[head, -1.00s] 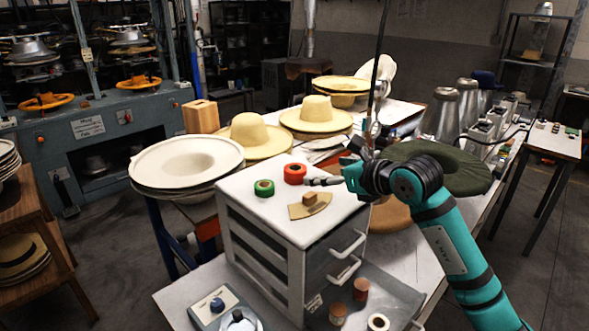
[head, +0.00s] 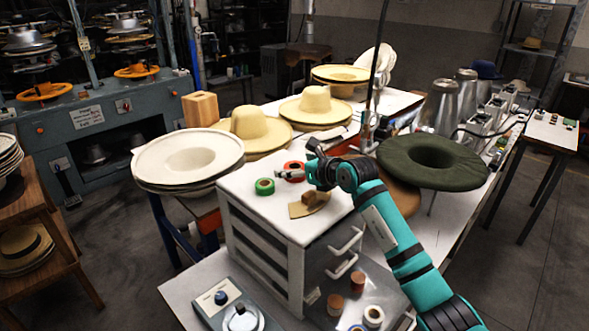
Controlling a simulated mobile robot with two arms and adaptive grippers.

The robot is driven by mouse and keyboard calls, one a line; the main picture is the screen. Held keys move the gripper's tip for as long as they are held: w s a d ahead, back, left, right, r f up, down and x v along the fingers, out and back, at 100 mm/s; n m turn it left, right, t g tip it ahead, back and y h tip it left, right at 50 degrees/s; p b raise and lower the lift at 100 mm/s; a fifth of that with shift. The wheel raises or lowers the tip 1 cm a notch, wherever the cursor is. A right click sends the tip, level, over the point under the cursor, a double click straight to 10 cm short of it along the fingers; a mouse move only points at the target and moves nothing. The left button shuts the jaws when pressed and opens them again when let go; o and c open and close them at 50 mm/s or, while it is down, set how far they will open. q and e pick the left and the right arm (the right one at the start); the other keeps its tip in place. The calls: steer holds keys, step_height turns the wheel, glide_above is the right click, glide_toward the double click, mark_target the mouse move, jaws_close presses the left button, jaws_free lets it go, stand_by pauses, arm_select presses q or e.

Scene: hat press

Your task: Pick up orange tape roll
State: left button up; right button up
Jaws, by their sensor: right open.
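The orange tape roll (head: 293,166) lies on the white top of a small drawer cabinet (head: 246,191) in the head view, partly hidden by my right gripper. My right gripper (head: 293,173) reaches in from the right and is open. Its fingers are at the near right side of the roll; I cannot tell whether they touch it or reach around it. A green tape roll (head: 264,187) lies just left of the gripper. My left gripper is not in view.
A tan piece with a small brown block (head: 309,199) lies close in front of the gripper. Straw hats (head: 254,126) and a stack of white hat brims (head: 172,158) stand behind and left. A dark green hat form (head: 432,160) is to the right.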

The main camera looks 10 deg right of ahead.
steer(key=shift+c, duration=0.4)
steer(key=shift+c, duration=1.2)
steer(key=c, duration=0.9)
steer(key=shift+r, duration=0.1)
steer(key=shift+c, duration=0.2)
